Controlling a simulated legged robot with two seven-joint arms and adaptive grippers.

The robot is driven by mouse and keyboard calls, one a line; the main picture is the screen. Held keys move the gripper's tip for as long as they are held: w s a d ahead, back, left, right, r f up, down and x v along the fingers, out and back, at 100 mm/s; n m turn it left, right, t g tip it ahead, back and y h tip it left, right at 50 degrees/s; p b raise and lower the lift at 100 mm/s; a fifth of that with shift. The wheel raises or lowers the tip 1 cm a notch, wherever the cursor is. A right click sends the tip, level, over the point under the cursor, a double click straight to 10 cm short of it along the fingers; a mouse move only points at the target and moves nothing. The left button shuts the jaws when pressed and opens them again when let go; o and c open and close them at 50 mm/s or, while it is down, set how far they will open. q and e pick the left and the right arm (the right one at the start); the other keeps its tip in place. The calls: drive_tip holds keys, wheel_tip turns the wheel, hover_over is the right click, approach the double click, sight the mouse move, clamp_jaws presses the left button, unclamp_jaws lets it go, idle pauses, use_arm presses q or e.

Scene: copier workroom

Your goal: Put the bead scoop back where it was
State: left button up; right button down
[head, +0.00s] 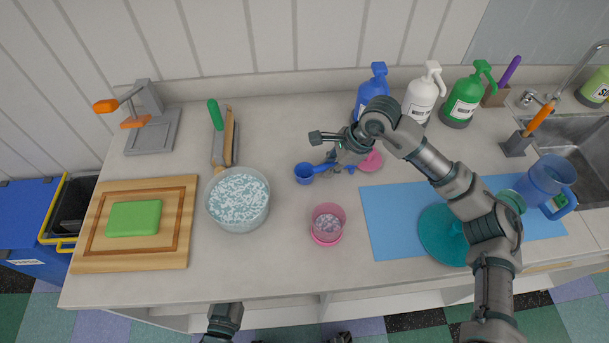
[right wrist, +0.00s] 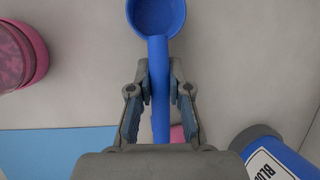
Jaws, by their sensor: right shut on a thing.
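The blue bead scoop (head: 305,174) has a round cup and a straight handle. My right gripper (head: 340,155) is shut on its handle; the right wrist view shows the scoop (right wrist: 158,60) between the two fingers (right wrist: 159,85), cup pointing away. The scoop is over the counter between the pot and the blue mat; I cannot tell whether it touches the counter. A grey pot (head: 238,222) full of pale beads stands to its left. A pink cup (head: 327,236) with some beads stands in front of it. Only dark bits, perhaps of my left gripper, show at the bottom edge.
A pink item (head: 371,160) lies partly hidden behind my right gripper. Blue (head: 372,90), white (head: 422,95) and green (head: 465,100) pump bottles stand behind. A blue mat (head: 385,225) bears a teal lid (head: 440,235). A cutting board (head: 88,225) is at left.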

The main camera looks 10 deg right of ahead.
drive_tip(key=shift+f, duration=0.3)
drive_tip(key=c, duration=0.7)
unclamp_jaws()
drive_tip(key=v, duration=1.2)
